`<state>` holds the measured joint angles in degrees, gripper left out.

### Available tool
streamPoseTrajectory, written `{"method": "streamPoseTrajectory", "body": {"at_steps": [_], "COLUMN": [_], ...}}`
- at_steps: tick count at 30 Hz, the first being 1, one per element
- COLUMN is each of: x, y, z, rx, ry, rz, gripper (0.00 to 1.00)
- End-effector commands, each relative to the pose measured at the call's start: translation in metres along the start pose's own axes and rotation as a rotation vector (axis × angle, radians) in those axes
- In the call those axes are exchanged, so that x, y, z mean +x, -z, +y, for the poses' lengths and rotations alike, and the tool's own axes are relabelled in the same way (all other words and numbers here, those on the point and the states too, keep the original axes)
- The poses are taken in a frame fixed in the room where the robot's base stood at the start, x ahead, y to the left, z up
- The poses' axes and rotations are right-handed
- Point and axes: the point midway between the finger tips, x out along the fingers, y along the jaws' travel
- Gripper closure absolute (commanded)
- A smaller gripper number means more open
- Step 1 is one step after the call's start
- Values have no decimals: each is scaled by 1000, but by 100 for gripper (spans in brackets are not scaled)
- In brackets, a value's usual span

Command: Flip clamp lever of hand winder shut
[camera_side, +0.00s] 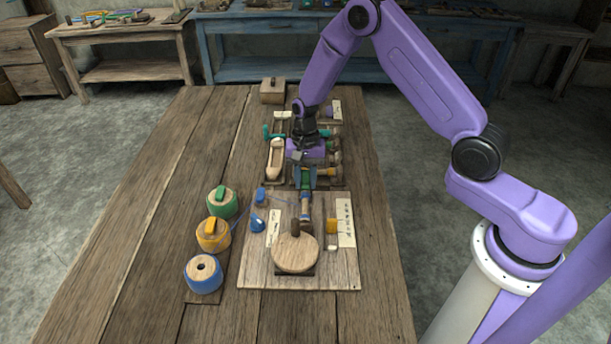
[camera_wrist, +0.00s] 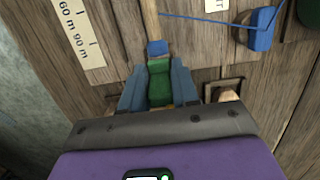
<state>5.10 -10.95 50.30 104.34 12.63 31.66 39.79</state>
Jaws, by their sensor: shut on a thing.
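The hand winder stands on a light wooden board (camera_side: 342,275), with a round wooden wheel (camera_side: 295,253) at its near end. My gripper (camera_side: 305,178) points down at the winder's far end. In the wrist view, my blue fingers (camera_wrist: 158,88) are shut on a green piece (camera_wrist: 158,74) with a blue end (camera_wrist: 157,48). I cannot tell whether this green piece is the clamp lever. A yellow block (camera_side: 331,226) sits on the board to the right of the winder's shaft. My gripper hides part of the winder's far end.
Green (camera_side: 222,204), yellow (camera_side: 213,237) and blue (camera_side: 203,274) spools stand left of the board. A blue thread passes blue guides (camera_side: 258,222). A wooden shuttle (camera_side: 275,160) and other tools lie close around my gripper. The table's left side is clear.

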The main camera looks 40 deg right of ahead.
Motion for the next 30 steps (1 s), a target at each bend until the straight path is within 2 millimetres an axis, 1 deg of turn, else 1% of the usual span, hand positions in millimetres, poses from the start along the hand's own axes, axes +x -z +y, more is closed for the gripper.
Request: {"method": "streamPoseTrajectory", "body": {"at_steps": [3,7,19,20,21,30], "x": [0,1,1,1,1,0], "y": [-4,-6,-6,-6,-6,-7], "z": [1,1,0,0,0,0], "rx": [-1,-2,0,0,0,-1], "ry": [-3,1,5,5,5,5], "rz": [76,122,139,139,138,137], "gripper": [100,100,100,61,49,49]}}
